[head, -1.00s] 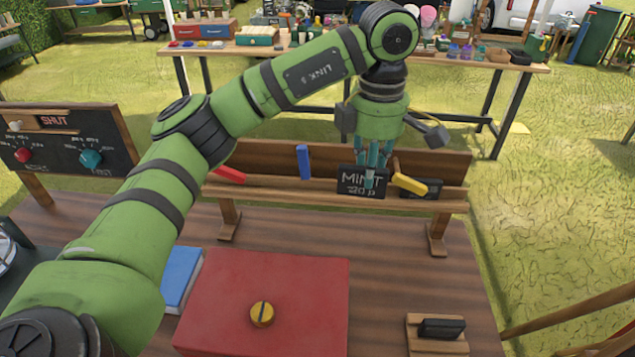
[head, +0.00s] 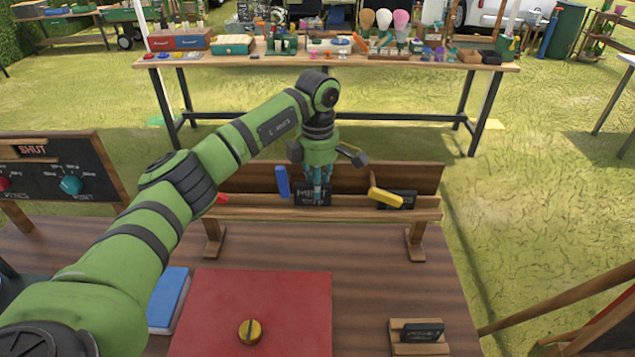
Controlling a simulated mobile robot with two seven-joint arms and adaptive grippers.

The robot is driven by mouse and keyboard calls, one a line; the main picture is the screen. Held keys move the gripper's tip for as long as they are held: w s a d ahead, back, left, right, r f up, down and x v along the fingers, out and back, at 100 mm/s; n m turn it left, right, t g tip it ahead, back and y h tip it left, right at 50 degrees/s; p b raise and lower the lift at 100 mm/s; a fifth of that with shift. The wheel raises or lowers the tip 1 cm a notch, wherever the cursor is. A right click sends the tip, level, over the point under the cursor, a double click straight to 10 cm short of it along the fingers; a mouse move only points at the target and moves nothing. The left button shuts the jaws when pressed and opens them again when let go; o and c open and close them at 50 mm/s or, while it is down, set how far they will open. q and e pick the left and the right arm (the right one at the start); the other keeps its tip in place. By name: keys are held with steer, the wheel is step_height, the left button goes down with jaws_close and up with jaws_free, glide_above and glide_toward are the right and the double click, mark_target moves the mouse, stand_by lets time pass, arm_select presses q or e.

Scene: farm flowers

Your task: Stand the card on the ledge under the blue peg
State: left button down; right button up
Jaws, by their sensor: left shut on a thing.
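The dark card lettered MINT (head: 313,197) is upright at the wooden ledge (head: 350,211), just right of the blue peg (head: 282,181). My left gripper (head: 319,188) points down from above and is shut on this card. Its fingers hide part of the card's face. I cannot tell whether the card's lower edge touches the ledge. The blue peg hangs on the backboard, slightly tilted. My right gripper is not in view.
A yellow peg (head: 385,198) tilts farther right, with another dark card (head: 407,202) partly behind it.

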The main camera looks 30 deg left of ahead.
arm_select(q)
steer(key=shift+f, duration=0.7)
steer(key=shift+a, duration=0.1)
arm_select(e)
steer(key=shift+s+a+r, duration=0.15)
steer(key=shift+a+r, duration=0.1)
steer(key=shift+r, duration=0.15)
arm_select(q)
steer(key=shift+f, duration=0.1)
steer(key=shift+f, duration=0.15)
steer(key=c, duration=1.2)
jaws_free()
steer(key=shift+o, duration=0.6)
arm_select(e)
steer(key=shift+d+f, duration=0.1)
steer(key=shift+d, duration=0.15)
